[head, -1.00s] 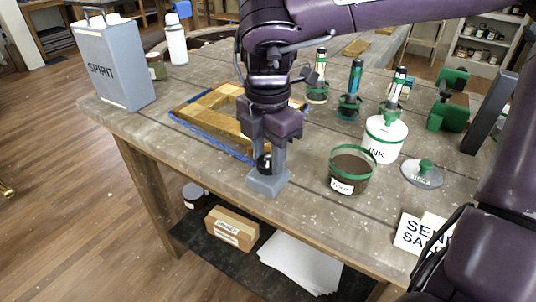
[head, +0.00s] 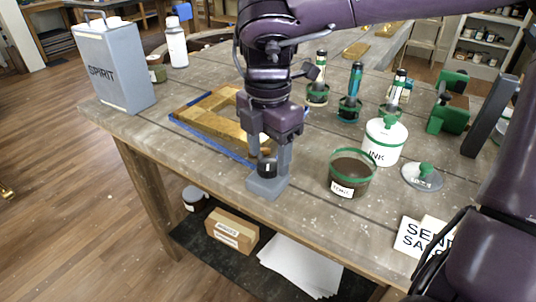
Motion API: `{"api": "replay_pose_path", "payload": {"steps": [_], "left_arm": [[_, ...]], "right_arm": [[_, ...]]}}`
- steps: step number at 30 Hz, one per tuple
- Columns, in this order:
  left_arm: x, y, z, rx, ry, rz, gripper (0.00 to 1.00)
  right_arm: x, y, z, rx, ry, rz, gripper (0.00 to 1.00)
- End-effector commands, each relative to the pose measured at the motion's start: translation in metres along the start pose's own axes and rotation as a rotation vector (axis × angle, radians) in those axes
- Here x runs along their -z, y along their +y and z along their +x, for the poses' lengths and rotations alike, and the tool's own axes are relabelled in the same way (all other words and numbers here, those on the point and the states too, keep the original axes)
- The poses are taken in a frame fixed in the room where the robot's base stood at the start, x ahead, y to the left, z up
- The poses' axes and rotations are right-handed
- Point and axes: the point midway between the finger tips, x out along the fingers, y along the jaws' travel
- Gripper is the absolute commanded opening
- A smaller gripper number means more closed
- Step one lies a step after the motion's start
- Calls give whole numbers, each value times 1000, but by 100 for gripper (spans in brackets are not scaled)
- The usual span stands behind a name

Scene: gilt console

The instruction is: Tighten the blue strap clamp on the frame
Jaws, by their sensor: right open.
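A gilt wooden frame (head: 204,121) lies on the workbench with a blue strap (head: 207,142) around its edge. A grey clamp block (head: 268,187) with a black knob (head: 267,168) on top stands at the near right corner of the frame. My right gripper (head: 270,168) points down over the block, open, with its fingers on either side of the knob. I cannot tell whether the fingers touch it. The gripper and arm hide part of the frame and strap. My left gripper is not in view.
A tonic-brown pot (head: 351,177), a white INK jar (head: 384,143) and a grey lid (head: 421,176) stand right of the gripper. Several green-based tools (head: 350,97) stand behind. A SPIRIT can (head: 113,72) is at the left. The bench's front edge is close to the clamp.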

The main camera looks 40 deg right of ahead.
Motion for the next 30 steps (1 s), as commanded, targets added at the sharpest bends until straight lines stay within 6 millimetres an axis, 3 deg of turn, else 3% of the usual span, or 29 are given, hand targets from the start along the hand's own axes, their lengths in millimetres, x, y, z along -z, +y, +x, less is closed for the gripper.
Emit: {"api": "replay_pose_path", "payload": {"steps": [5, 9, 23, 26, 30], "left_arm": [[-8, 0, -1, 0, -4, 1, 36], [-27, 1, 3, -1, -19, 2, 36], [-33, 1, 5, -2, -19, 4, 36], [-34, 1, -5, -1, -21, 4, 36], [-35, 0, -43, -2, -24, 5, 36]], "right_arm": [[0, 1, -35, -5, -1, 1, 59], [0, 1, -55, -2, 1, 0, 59], [0, 0, -65, -1, 1, -1, 59], [0, 0, -76, -2, 1, -1, 59], [0, 0, -117, -2, 1, -1, 59]]}}
